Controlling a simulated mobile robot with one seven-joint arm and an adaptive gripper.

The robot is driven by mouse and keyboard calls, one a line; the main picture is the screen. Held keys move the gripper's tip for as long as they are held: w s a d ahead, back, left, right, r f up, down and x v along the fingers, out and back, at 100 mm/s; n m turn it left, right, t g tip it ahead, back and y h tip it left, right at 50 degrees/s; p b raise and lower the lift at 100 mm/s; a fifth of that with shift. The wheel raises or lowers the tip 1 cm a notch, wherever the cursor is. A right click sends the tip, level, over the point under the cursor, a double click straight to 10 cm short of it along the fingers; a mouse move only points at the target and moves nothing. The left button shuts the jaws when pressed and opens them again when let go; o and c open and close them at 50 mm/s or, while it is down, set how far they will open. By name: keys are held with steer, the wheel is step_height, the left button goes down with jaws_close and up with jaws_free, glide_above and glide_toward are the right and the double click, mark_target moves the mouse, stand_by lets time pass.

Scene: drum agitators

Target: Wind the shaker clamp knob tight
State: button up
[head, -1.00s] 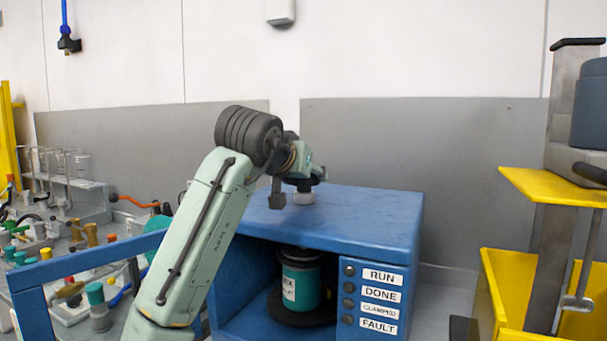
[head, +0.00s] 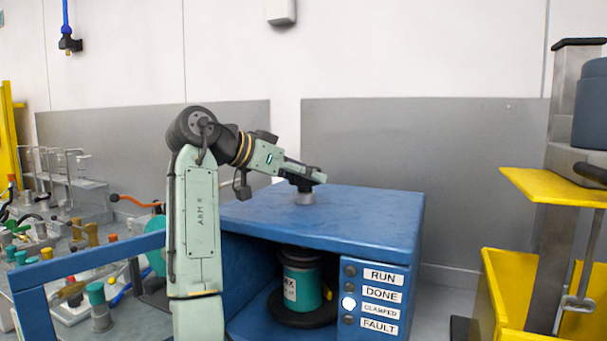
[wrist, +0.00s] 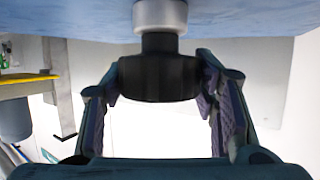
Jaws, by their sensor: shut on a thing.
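The black clamp knob (wrist: 158,78) sits on a short stem above a grey collar (wrist: 160,15) on the blue shaker's top (head: 350,215). My gripper (wrist: 156,82) has one finger on each side of the knob and is shut on it. In the head view my gripper (head: 306,178) is at the shaker top, just above the collar (head: 304,197), and hides most of the knob. Inside the shaker's open bay a teal can (head: 303,287) stands upright on a dark round plate. The lamp beside the CLAMPED label (head: 349,302) is lit white; the RUN, DONE and FAULT lamps are dark.
A bench with racks and several coloured-cap items (head: 95,292) is at the left. A yellow bin (head: 515,275) and a yellow shelf on a metal post (head: 540,187) stand to the right. The air above the shaker top is clear.

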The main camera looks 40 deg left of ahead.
steer(key=shift+m+h, duration=0.3)
steer(key=o, duration=1.2)
steer(key=shift+s, duration=0.1)
steer(key=v, duration=1.2)
steer(key=shift+r, duration=0.2)
